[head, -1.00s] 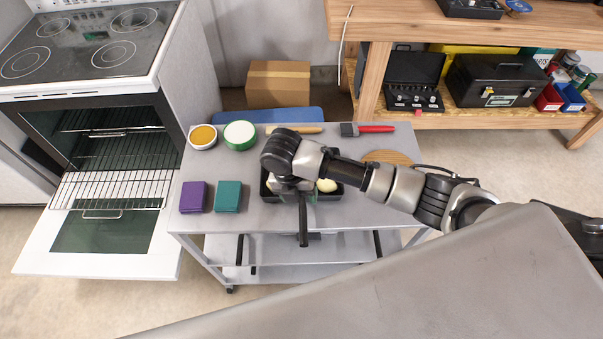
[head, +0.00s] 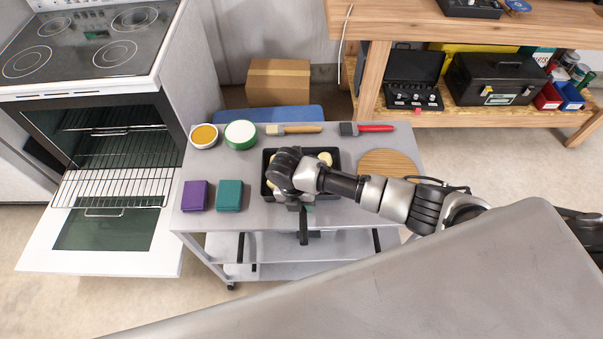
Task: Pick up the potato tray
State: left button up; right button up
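The potato tray (head: 334,192) is a black rectangular pan on the grey cart top, with pale yellow potatoes (head: 325,158) inside. My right arm reaches across from the right and hides much of the tray's middle. My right gripper (head: 303,232) points down at the tray's front edge, with a dark finger showing below the wrist. Whether its fingers are closed on the rim is hidden. My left gripper is not in the head view.
The oven (head: 105,185) stands open at left. A large grey surface (head: 400,285) fills the foreground.

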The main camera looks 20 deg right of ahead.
grip_shut()
jog(key=shift+w, duration=0.1)
dwell(0.3)
